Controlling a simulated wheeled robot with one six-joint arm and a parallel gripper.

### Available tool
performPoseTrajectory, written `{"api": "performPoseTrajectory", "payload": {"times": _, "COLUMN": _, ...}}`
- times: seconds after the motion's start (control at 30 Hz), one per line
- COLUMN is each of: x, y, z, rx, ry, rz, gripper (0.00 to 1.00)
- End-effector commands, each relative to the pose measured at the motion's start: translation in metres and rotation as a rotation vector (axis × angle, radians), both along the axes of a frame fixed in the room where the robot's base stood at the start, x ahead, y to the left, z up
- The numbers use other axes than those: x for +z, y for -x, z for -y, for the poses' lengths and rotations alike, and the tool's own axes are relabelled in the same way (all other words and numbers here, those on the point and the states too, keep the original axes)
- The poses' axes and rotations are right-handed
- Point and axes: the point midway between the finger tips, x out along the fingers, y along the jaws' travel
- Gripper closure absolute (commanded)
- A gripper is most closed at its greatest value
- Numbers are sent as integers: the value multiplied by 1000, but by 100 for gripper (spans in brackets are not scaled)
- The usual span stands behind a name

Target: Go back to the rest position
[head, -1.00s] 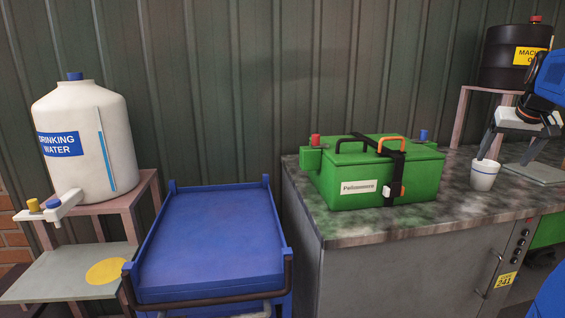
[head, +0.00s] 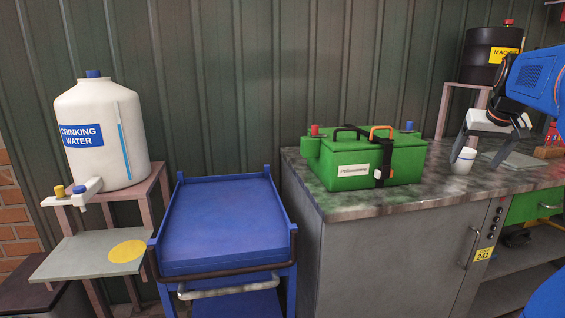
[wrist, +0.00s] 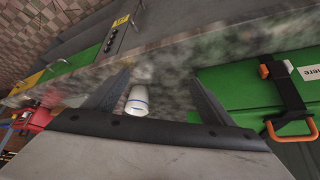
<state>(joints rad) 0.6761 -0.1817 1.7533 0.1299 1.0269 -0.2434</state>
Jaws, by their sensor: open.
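My gripper (head: 477,162) hangs at the right of the head view, over the worktop, its two fingers spread wide and pointing down. A white cup with a blue band (head: 463,161) stands upright on the worktop, beside the left finger in that view. In the wrist view the cup (wrist: 137,101) shows between the open fingers of my gripper (wrist: 160,78), with clear space to the right finger. Nothing is gripped.
A green box (head: 345,161) stands on the mottled worktop (head: 365,206). A blue cart (head: 222,227) stands left of the counter. A drinking water tank (head: 100,140) is at far left, a black oil drum (head: 490,65) at back right.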

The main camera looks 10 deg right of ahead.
Motion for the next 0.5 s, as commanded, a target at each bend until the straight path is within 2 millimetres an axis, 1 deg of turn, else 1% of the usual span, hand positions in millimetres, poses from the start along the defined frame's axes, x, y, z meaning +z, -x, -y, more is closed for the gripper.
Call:
{"api": "performPoseTrajectory", "payload": {"times": 0.03, "x": -3, "y": 2, "z": -11, "rx": 12, "ry": -1, "rz": -3, "gripper": 23}}
{"api": "performPoseTrajectory", "payload": {"times": 0.17, "x": -12, "y": 8, "z": -41, "rx": 40, "ry": -6, "rz": -10, "gripper": 23}}
{"api": "performPoseTrajectory", "payload": {"times": 0.27, "x": -21, "y": 14, "z": -67, "rx": 65, "ry": -12, "rz": -16, "gripper": 23}}
{"api": "performPoseTrajectory", "payload": {"times": 0.37, "x": -34, "y": 25, "z": -101, "rx": 101, "ry": -17, "rz": -26, "gripper": 23}}
{"api": "performPoseTrajectory", "payload": {"times": 0.47, "x": -53, "y": 43, "z": -142, "rx": 147, "ry": -21, "rz": -40, "gripper": 23}}
{"api": "performPoseTrajectory", "payload": {"times": 0.5, "x": -62, "y": 52, "z": -160, "rx": 168, "ry": -23, "rz": -45, "gripper": 23}}
